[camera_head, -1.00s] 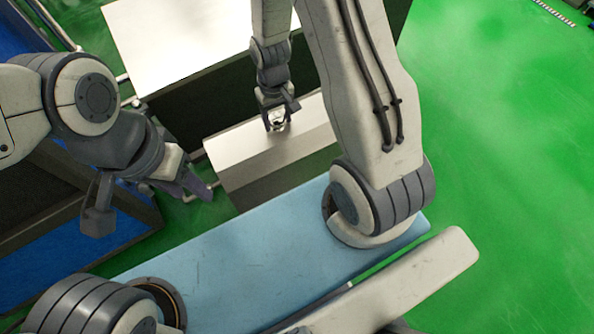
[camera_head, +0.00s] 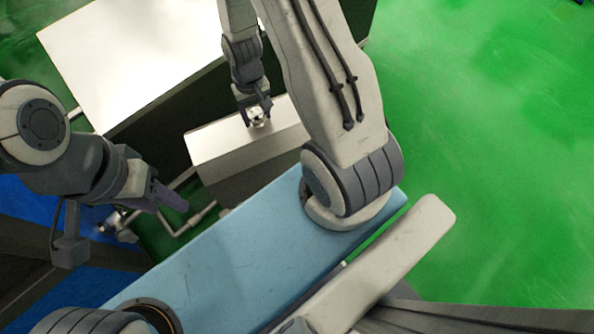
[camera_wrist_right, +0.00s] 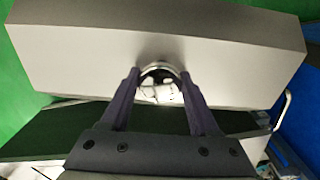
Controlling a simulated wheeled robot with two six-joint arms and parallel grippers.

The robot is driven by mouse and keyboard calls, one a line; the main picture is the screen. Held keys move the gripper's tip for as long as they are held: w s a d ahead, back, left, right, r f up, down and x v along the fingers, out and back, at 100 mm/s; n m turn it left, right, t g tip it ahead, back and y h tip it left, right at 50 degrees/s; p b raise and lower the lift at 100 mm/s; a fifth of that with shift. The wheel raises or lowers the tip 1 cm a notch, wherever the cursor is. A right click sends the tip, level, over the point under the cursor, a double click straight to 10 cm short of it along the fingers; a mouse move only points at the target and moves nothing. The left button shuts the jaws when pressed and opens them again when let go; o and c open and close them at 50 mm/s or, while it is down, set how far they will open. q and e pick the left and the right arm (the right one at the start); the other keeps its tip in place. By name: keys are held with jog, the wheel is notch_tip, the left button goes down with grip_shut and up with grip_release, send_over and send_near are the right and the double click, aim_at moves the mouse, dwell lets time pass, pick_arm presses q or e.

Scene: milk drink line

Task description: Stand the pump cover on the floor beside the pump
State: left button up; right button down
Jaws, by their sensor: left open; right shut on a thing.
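The pump cover (camera_head: 215,143) is a silver, box-shaped metal hood with a small round handle on top. My right gripper (camera_head: 257,117) is shut on that handle, with the cover below it. In the right wrist view the fingers (camera_wrist_right: 160,92) close around the handle, and the cover (camera_wrist_right: 85,65) spans the picture. I cannot tell how far its lower edge is above the floor. My left gripper (camera_head: 170,202) is open and empty, left of the cover. Metal piping with fittings (camera_head: 118,226) shows below the left gripper; I cannot tell whether it is the pump.
A large machine with a bright flat top (camera_head: 140,65) stands behind the cover. A dark-framed blue unit (camera_head: 100,285) is at the lower left. Bent pipes (camera_head: 195,220) lie between it and the cover. Open green floor (camera_head: 480,150) stretches to the right.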

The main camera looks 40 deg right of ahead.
jog(key=s+d+f+m+b, duration=0.4)
jog(key=d+f+m+b, duration=0.1)
jog(key=f+b, duration=1)
jog(key=s+d+f+m+b, duration=0.45)
jog(key=f+b, duration=0.95)
jog(key=f, duration=0.4)
jog(key=s+d+f+m+b, duration=0.3)
jog(key=d+f+m+b, duration=0.25)
jog(key=f+b, duration=0.95)
jog(key=w+a+f+b, duration=0.1)
jog(key=w+f+b, duration=0.5)
jog(key=w+f, duration=0.5)
jog(key=shift+w+a+f+n, duration=0.15)
jog(key=shift+a+f+n, duration=0.15)
jog(key=shift+f, duration=0.45)
jog(key=shift+c, duration=0.6)
grip_release()
